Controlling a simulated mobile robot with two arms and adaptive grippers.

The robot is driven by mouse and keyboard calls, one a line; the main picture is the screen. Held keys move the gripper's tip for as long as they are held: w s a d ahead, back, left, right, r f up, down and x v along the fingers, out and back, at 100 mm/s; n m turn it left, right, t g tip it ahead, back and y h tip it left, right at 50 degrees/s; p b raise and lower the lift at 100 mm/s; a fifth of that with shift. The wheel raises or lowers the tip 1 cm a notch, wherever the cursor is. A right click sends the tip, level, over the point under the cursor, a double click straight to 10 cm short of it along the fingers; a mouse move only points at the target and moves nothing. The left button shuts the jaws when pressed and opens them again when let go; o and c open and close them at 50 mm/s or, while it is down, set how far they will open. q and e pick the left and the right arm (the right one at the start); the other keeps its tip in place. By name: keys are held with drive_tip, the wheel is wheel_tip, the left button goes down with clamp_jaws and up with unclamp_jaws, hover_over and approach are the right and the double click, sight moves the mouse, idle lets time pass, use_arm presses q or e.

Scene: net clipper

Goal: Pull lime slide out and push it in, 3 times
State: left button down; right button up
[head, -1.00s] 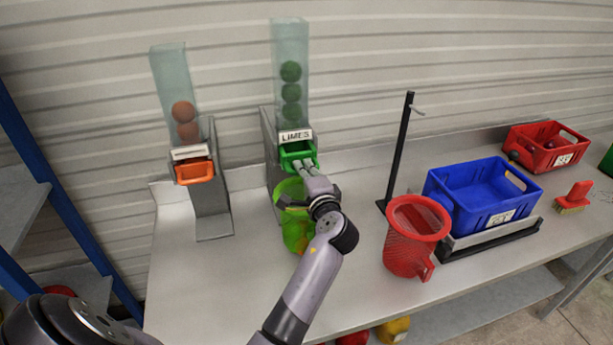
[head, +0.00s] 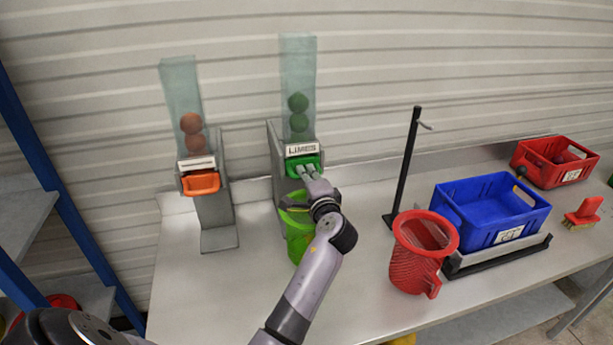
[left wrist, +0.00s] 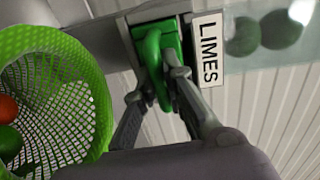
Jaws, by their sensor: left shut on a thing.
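The green lime slide (head: 300,163) sits pushed into its dispenser, under the white LIMES label (head: 302,149). My left gripper (head: 305,174) is at its front, shut on the slide's green handle. In the left wrist view, the fingers of my left gripper (left wrist: 155,88) close around the handle of the lime slide (left wrist: 150,45). Two limes (head: 298,103) show stacked in the clear chute above. A green net basket (head: 299,240) stands below the slide, partly behind my left arm; the wrist view shows a green and an orange-red fruit inside. My right gripper is out of view.
An orange slide (head: 201,183) on a similar dispenser is at the left. At right are a black stand (head: 403,170), a red net basket (head: 413,270), a blue crate (head: 490,236), a red crate (head: 540,170) and a red brush (head: 582,212). The front table is mostly clear.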

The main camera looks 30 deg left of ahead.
use_arm(q)
drive_tip(key=shift+d+f, duration=0.2)
drive_tip(key=v, duration=1)
drive_tip(key=shift+f+p, duration=0.3)
drive_tip(key=shift+p, duration=0.05)
idle(0.8)
drive_tip(key=shift+r+x, duration=0.2)
drive_tip(key=shift+x, duration=2.35)
drive_tip(key=shift+r+x, duration=0.2)
drive_tip(key=shift+x, duration=2.35)
drive_tip(key=shift+f, duration=0.1)
